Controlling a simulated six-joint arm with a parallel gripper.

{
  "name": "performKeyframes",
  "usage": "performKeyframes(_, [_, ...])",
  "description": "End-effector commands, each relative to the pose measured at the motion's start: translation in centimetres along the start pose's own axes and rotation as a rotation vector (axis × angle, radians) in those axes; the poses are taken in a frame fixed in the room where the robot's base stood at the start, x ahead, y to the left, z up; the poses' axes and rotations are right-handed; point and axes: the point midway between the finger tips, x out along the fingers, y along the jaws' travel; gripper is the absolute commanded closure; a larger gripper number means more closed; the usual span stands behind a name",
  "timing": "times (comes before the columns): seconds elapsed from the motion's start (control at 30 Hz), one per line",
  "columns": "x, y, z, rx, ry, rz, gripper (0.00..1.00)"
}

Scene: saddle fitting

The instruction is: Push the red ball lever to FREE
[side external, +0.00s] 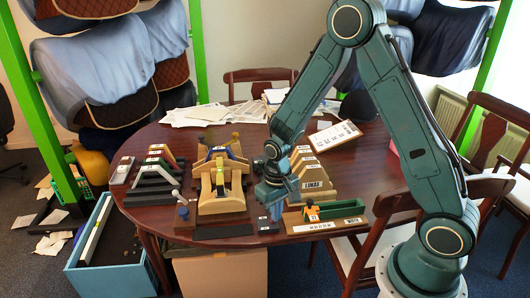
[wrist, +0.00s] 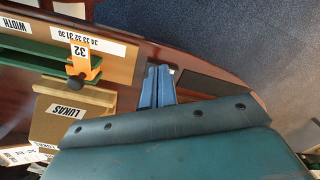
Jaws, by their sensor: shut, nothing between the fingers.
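My gripper (side external: 272,208) is shut and empty, pointing down near the front edge of the table, left of the width gauge. In the wrist view its blue fingertips (wrist: 157,88) are together beside the gauge's end. A small lever on a dark post (side external: 183,211) stands at the table's front left, well left of my gripper. Its knob (side external: 176,194) looks pale here, and I cannot make out a red ball or any FREE marking. The lever is not seen in the wrist view.
The width gauge (side external: 327,226) has an orange slider tagged 32 (wrist: 80,58). Wooden stands marked LUKAS (side external: 316,184) are behind my gripper. A wooden saddle fixture (side external: 221,190) stands between lever and gripper. A dark flat strip (side external: 222,231) lies at the front edge.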

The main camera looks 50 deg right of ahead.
Motion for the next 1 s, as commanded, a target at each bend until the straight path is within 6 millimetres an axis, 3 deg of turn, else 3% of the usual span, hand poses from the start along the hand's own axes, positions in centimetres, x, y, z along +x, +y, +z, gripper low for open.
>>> performKeyframes(1.0, [1.1,0.0,0.0,0.0,-0.001,0.0,1.0])
